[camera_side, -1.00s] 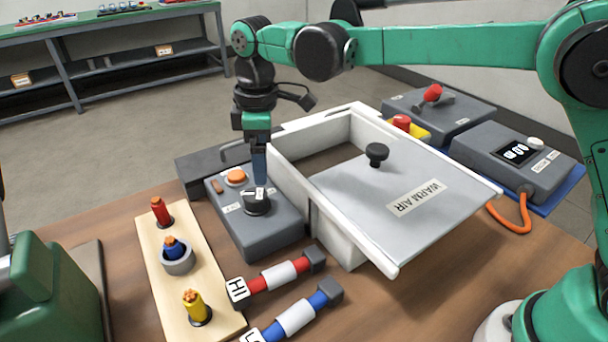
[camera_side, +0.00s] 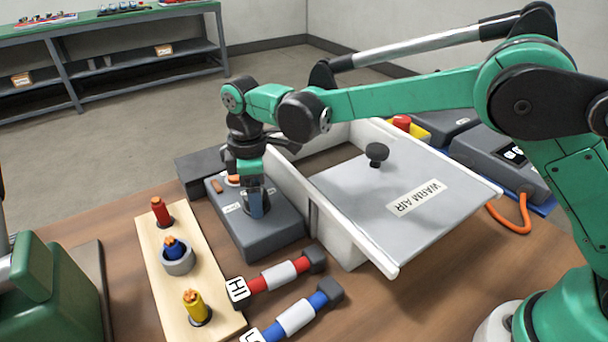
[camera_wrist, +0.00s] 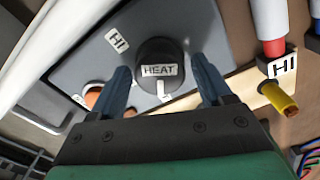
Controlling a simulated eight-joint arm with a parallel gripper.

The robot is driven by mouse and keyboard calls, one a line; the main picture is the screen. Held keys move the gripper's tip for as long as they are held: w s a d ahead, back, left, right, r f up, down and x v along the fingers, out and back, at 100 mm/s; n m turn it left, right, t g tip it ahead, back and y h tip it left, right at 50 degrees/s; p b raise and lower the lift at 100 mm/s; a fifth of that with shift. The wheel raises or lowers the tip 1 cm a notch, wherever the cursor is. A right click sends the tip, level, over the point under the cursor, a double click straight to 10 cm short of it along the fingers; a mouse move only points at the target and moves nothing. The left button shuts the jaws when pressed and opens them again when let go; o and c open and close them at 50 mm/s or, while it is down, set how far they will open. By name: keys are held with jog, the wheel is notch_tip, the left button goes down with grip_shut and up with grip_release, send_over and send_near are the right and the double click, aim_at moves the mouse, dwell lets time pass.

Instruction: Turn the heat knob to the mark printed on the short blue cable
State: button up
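The heat knob (camera_wrist: 158,70) is a round black knob labelled HEAT on a grey box (camera_side: 262,238); in the wrist view its white pointer points down the picture. My gripper (camera_wrist: 161,66) is open, with one blue finger on each side of the knob; whether they touch it is unclear. In the side view my gripper (camera_side: 256,206) hides the knob. The short blue cable (camera_side: 298,316) lies at the front with a white sleeve; its white tag (camera_side: 262,336) is cut off by the picture edge. One box label reads HI (camera_wrist: 117,40); another (camera_wrist: 78,101) is not legible.
A red cable (camera_side: 277,276) tagged HI lies beside the blue one. A wooden board (camera_side: 222,300) with red, blue and yellow plugs stands left of the box. A white-walled WARM AIR unit (camera_side: 370,235) stands close on the right. An orange button (camera_side: 233,180) is behind the knob.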

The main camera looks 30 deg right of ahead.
jog(key=c, duration=0.9)
jog(key=shift+c, duration=0.2)
jog(key=shift+m, duration=0.4)
jog(key=m, duration=0.5)
jog(key=shift+m, duration=0.3)
jog(key=m, duration=0.5)
jog(key=shift+m, duration=0.4)
jog(key=o, duration=1.3)
